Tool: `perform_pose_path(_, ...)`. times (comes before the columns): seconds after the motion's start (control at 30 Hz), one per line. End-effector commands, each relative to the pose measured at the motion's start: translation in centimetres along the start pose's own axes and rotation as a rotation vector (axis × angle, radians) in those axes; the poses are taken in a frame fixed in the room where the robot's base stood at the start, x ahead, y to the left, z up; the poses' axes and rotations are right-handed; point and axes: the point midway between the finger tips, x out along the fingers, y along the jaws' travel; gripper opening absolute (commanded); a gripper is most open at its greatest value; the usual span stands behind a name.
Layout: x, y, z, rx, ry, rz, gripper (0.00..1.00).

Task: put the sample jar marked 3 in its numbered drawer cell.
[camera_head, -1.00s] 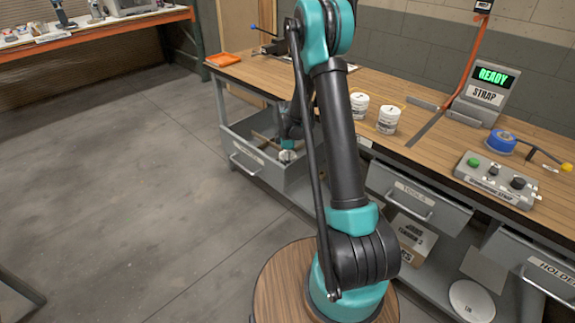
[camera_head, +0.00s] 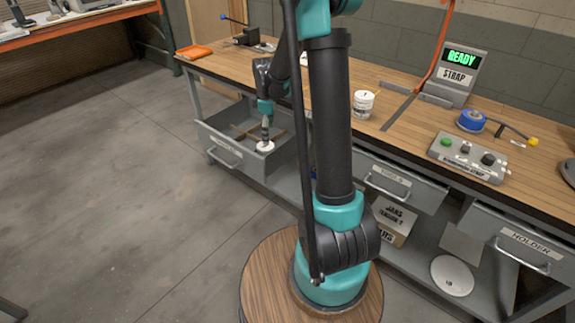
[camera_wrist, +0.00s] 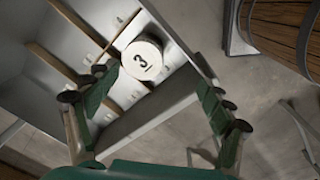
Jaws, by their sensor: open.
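The sample jar marked 3 (camera_wrist: 144,58) has a round white lid with a black 3 facing up. It also shows as a white disc in the head view (camera_head: 265,146). It is within the open divided drawer (camera_head: 218,136), at a corner of the cells by the drawer wall. The jar hides its cell's number and floor, so I cannot tell which cell it is in or how it sits. My gripper (camera_wrist: 155,82) is open, its fingers spread either side of the view with the jar beyond them. In the head view my gripper (camera_head: 265,128) is just above the jar.
A white jar (camera_head: 363,103) stands on the wooden bench (camera_head: 405,76). Wooden dividers (camera_wrist: 80,22) separate the drawer cells. Floor left of the drawer is clear.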

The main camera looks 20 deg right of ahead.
Motion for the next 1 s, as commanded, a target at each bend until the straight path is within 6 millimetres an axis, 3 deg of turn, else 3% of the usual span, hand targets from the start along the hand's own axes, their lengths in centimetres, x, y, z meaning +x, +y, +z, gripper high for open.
perform_pose_path(0.1,-1.9,-3.6,2.1,0.174,0.022,0.041,0.81)
perform_pose_path(0.3,-3.7,-9.4,5.3,0.475,0.074,0.103,0.81)
perform_pose_path(0.6,-3.6,-18.4,9.7,0.918,0.185,0.171,0.81)
perform_pose_path(0.8,-2.4,-22.5,11.6,1.132,0.252,0.191,0.81)
perform_pose_path(1.0,-1.9,-23.9,12.2,1.211,0.278,0.195,0.81)
